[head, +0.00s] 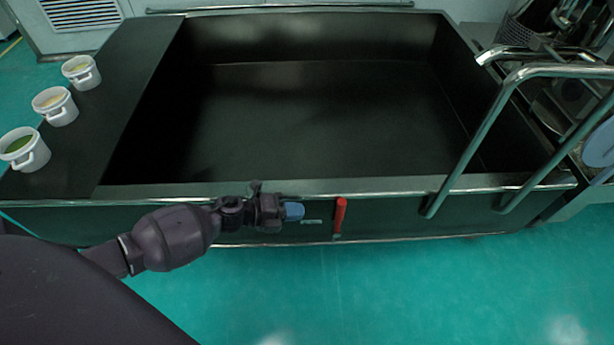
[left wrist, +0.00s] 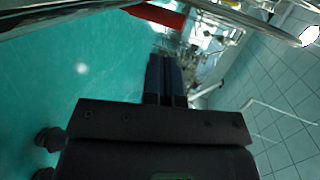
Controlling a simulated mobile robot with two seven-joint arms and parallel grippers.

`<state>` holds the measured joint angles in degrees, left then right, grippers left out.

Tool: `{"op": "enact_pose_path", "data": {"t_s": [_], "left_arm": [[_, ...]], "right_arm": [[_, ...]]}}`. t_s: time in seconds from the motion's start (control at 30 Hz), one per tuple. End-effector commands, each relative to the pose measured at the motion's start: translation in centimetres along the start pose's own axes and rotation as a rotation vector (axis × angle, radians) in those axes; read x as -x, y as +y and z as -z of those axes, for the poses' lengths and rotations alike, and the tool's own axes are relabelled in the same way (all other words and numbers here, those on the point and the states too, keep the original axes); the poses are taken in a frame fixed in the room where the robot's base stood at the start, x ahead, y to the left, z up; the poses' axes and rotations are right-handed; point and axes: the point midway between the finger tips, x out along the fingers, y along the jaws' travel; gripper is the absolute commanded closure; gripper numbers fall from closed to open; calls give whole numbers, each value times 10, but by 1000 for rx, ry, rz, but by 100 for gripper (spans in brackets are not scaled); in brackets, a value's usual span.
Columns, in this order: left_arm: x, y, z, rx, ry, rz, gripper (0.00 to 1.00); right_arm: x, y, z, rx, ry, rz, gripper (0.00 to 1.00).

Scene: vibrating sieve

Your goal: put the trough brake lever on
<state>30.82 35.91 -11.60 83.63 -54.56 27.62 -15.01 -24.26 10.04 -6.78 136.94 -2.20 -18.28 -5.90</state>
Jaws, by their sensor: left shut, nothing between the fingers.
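The red brake lever (head: 340,216) stands on the front side of the dark trough (head: 300,187), right of my left gripper, roughly upright in the head view. My left gripper (head: 298,211) is shut and empty, a short gap to the left of the lever, along the trough's front face. In the left wrist view the closed fingers (left wrist: 166,75) point toward the upper middle, and the red lever (left wrist: 156,14) lies just beyond their tips. My right gripper is not in view.
Metal handrails (head: 490,130) rise at the trough's right end. Several white buckets (head: 56,106) stand on the ledge at the left. The trough is empty inside. The green floor (head: 400,290) in front is clear. Cluttered equipment (head: 570,90) stands at the right.

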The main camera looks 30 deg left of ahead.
Motion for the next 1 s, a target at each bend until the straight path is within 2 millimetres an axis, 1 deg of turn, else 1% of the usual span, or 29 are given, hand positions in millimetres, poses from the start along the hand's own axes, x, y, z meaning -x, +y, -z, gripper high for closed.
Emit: {"op": "enact_pose_path", "data": {"t_s": [0.03,0.3,0.5,0.7,1.0], "left_arm": [[-8,3,1,3,2,-1,100],[-53,5,2,5,1,-3,100],[-77,4,1,4,1,-2,100],[-87,2,1,3,-1,-1,100],[-88,0,0,1,-1,0,100]], "right_arm": [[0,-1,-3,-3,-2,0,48],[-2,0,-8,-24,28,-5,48],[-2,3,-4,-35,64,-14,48],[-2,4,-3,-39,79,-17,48],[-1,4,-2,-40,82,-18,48]]}}
